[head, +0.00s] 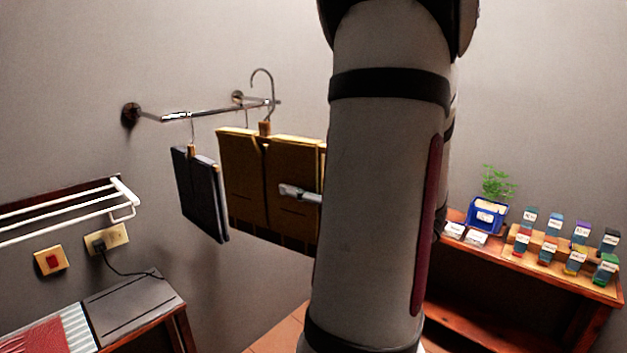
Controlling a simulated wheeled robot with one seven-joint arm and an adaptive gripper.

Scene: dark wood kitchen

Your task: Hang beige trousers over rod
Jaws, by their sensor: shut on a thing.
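The beige trousers (290,163), tan-brown in this light, are folded on a hanger. Its open metal hook (262,77) rises above the metal rod (220,109); I cannot tell whether the hook touches the rod. My gripper (294,190) shows partly as a grey finger in front of the trousers and is shut on them. My arm hides their right edge and most of the gripper. A thin second hook stands near the rod just left of the large hook; I cannot tell what hangs from it.
Dark trousers (199,190) hang from the rod on the left. A white wall rack (75,205), a switch (51,260) and a socket with a plug (107,238) are at left above a counter (130,305). A shelf (560,285) at right holds several small boxes and a plant (497,183).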

